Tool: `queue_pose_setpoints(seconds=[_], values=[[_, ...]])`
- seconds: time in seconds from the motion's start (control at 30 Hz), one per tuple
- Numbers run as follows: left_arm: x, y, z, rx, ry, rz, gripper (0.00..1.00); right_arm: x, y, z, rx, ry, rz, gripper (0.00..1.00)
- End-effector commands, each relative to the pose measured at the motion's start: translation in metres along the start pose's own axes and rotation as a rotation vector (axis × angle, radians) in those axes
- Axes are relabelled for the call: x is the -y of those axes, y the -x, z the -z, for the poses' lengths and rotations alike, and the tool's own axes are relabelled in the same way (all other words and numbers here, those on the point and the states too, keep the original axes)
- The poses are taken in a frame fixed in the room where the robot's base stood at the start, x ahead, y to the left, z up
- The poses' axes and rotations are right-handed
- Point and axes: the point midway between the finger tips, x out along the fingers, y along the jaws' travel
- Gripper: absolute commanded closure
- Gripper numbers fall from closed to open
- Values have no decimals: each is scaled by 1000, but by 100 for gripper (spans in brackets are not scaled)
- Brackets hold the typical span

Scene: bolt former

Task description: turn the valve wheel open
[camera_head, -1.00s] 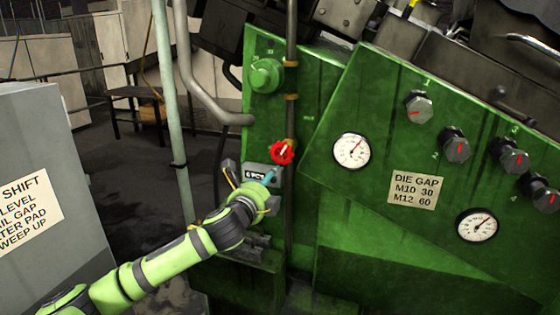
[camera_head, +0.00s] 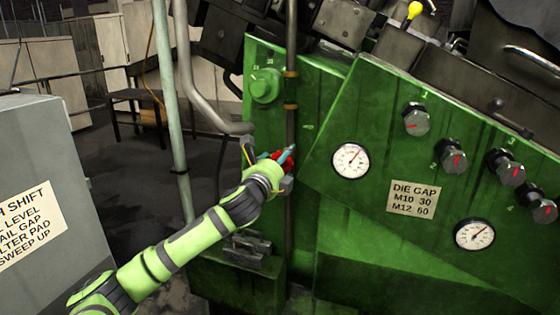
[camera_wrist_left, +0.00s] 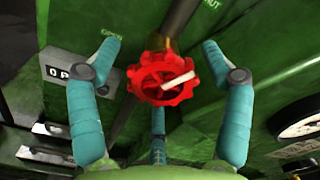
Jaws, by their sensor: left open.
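The red valve wheel (camera_wrist_left: 163,78) sits on a brass-coloured fitting on the pipe, with a pale bar across its face. In the left wrist view it lies between the spread teal fingers of my left gripper (camera_wrist_left: 160,62), with space visible on both sides. In the head view the wheel (camera_head: 279,155) is partly hidden behind my left gripper (camera_head: 282,163), which is open around or just in front of it. I cannot tell whether any finger touches it. My right gripper is not in view.
A vertical pipe (camera_head: 291,60) runs up behind the wheel. The green machine panel to the right carries a round gauge (camera_head: 350,160), several knobs and a DIE GAP plate (camera_head: 414,198). A grey cabinet (camera_head: 40,150) stands at left.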

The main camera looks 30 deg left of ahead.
Motion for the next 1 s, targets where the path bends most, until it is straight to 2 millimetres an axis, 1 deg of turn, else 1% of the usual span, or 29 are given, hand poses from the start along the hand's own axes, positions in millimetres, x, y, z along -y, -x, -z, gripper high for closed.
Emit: queue_pose_setpoints(seconds=[0.1, 0.13, 0.17, 0.2, 0.27, 0.53, 0.67, 0.87, 1.0], values=[[0, 0, 0, 0, 0, 0, 21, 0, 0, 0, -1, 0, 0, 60], [0, 0, 0, 0, 0, 0, 25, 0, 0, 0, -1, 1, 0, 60], [0, 0, 0, 0, 0, 0, 37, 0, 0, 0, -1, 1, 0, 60], [0, 0, 0, 0, 1, 0, 53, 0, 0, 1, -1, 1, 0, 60], [0, 0, 0, 0, 1, 0, 75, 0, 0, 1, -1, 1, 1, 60], [1, 0, -2, 5, 8, 2, 75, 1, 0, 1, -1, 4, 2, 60], [2, 0, -3, 6, 38, 3, 75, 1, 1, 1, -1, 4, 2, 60], [2, 0, -5, 8, 142, 5, 75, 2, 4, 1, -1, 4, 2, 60], [2, 0, -5, 9, 256, 5, 75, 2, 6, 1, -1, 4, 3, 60]])
